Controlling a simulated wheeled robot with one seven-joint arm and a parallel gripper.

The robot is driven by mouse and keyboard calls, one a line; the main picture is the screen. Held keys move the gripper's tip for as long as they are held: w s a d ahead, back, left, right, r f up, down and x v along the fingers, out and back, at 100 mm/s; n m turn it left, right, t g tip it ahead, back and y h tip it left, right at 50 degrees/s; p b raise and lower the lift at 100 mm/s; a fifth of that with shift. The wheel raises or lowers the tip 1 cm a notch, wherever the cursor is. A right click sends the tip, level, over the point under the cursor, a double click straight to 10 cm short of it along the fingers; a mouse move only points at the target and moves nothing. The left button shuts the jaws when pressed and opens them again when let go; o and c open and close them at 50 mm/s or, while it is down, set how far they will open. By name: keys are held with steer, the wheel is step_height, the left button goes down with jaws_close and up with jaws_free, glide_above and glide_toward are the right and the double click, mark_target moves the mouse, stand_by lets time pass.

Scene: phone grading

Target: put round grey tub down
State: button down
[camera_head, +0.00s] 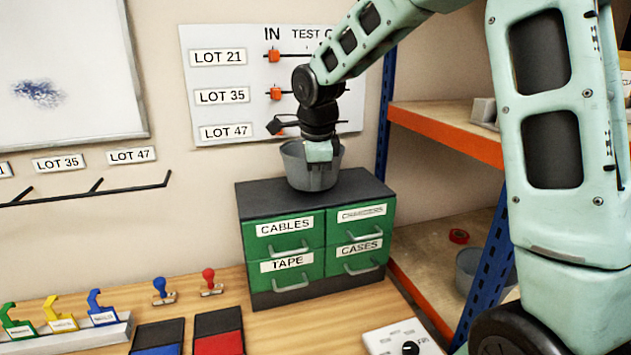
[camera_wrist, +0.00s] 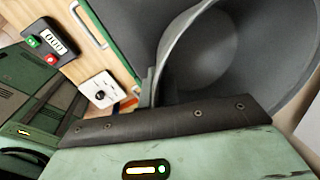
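The round grey tub (camera_head: 308,174) is at the top of the green drawer cabinet (camera_head: 290,268), upright in the head view. I cannot tell whether its base touches the dark cabinet top (camera_head: 358,187) or hangs just above it. My gripper (camera_head: 319,156) is at the tub's near rim, pointing down. In the wrist view the tub (camera_wrist: 195,62) fills the upper right, with its rim and inside wall close to the gripper's edge. The fingertips are mostly hidden, but the gripper appears closed on the tub's wall.
Stamps (camera_head: 211,284) and ink pads (camera_head: 219,333) lie on the wooden table left of the cabinet. A white box with a dial (camera_head: 402,340) is in front. The orange-edged shelf (camera_head: 447,133) is at right, with another grey tub (camera_head: 468,270) below. A slider board (camera_head: 262,62) hangs behind.

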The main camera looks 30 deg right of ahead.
steer(key=shift+f, duration=0.75)
steer(key=shift+f, duration=0.2)
steer(key=c, duration=1.7)
jaws_free()
steer(key=shift+r, duration=0.1)
steer(key=shift+r, duration=0.1)
